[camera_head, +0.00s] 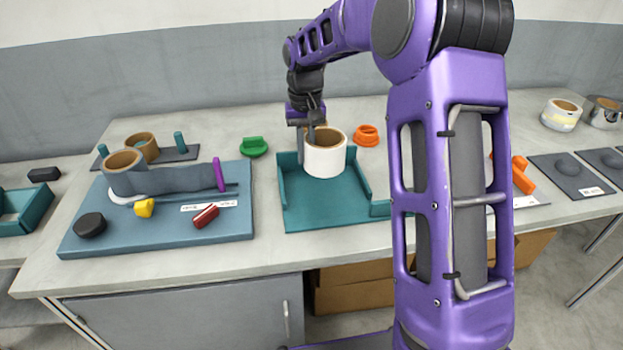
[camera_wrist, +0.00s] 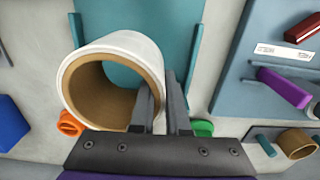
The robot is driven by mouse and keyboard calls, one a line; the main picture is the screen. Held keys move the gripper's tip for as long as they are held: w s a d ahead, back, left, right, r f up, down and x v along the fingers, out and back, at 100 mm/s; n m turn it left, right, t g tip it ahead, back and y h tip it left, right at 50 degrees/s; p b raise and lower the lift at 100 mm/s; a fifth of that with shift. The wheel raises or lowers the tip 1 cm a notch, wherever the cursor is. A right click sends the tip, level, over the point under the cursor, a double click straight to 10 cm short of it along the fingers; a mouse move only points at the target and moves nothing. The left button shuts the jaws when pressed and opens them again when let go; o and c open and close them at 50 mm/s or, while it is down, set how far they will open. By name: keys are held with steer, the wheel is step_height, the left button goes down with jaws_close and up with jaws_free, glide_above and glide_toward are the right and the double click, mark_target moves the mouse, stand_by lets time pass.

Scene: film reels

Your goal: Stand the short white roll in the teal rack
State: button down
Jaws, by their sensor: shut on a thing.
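The short white roll (camera_head: 325,158) has a brown core and is upright, its opening facing up, over the back part of the teal rack (camera_head: 325,218). My gripper (camera_head: 308,137) comes down on its left side and is shut on the roll's wall. In the wrist view, one finger is inside the core and the other outside the white roll (camera_wrist: 144,45), and the teal rack (camera_wrist: 140,20) shows beyond it. The rack has a flat floor and low side walls. Whether the roll's bottom touches the rack floor cannot be told.
A blue-grey board (camera_head: 170,238) with a grey roll (camera_head: 124,178), purple disc and small pieces lies left of the rack. A green piece (camera_head: 254,147) and an orange piece (camera_head: 366,136) stand behind the rack. My arm hides part of the right side.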

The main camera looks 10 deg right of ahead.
mark_target(306, 139)
step_height(306, 139, down, 8)
steer(key=shift+r+b, duration=0.25)
steer(key=shift+b, duration=0.15)
steer(key=shift+f, duration=0.1)
steer(key=c, duration=0.9)
jaws_free()
step_height(306, 139, up, 12)
steer(key=shift+r+p, duration=0.1)
steer(key=shift+p, duration=0.75)
